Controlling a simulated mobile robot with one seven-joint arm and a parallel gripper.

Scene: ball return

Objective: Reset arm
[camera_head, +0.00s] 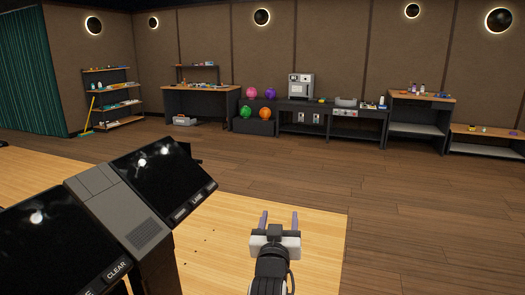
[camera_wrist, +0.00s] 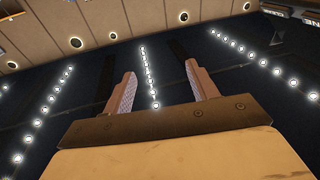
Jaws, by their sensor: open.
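My gripper (camera_head: 279,220) is in the lower middle of the head view, raised in front of me over the light wood floor. Its two fingers stand apart with nothing between them. In the wrist view my gripper (camera_wrist: 163,90) also shows both fingers spread and empty. Behind the fingers that view shows a dark ceiling with rows of small lights. My arm runs down to the bottom edge of the head view.
A console with dark screens (camera_head: 160,176) stands close on the left. Colored balls (camera_head: 265,113) sit on a dark rack by the back wall, beside counters (camera_head: 302,104) and shelves (camera_head: 113,102). The dark wood floor (camera_head: 400,200) at right is clear.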

